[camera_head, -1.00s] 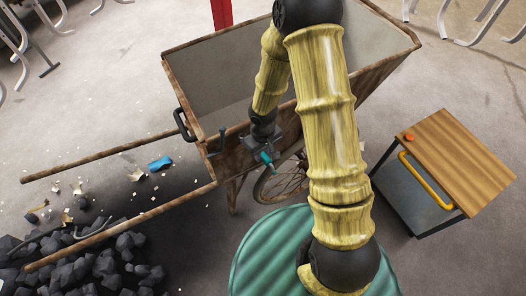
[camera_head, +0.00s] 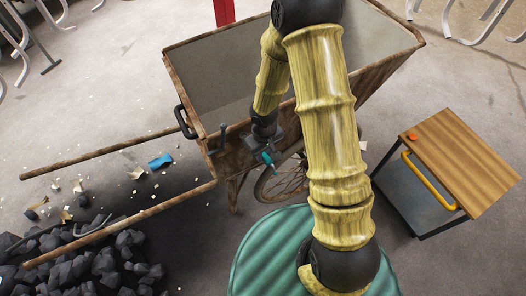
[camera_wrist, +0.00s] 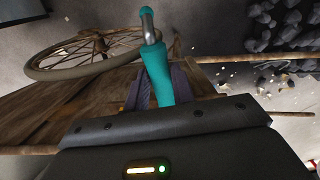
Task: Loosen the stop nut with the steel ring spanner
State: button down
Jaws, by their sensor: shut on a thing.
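My gripper (camera_head: 264,143) is shut on a teal-handled tool (camera_head: 267,158) beside the near wooden wall of the barrow (camera_head: 282,118). In the wrist view the tool's teal handle (camera_wrist: 160,75) stands between the dark fingers (camera_wrist: 160,88). I cannot make out the stop nut in either view.
The barrow's spoked wheel (camera_head: 287,178) is below the gripper; it also shows in the wrist view (camera_wrist: 85,52). A black handle (camera_head: 184,122) and a dark lever (camera_head: 221,137) stick out from the barrow. Coal (camera_head: 90,262) lies at lower left. A wooden-topped cart (camera_head: 462,165) stands at right.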

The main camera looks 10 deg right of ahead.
jog(key=shift+f+b, duration=0.55)
jog(key=shift+f, duration=0.05)
jog(key=shift+r, duration=0.15)
jog(key=shift+r+p, duration=0.3)
jog(key=shift+p, duration=0.1)
jog(key=shift+w+d, duration=0.1)
dwell(0.3)
jog(key=shift+w+f+b, duration=0.15)
jog(key=shift+f+b, duration=0.4)
jog(key=shift+f, duration=0.15)
dwell(0.7)
jog(key=shift+s, duration=0.2)
jog(key=shift+w+f, duration=0.1)
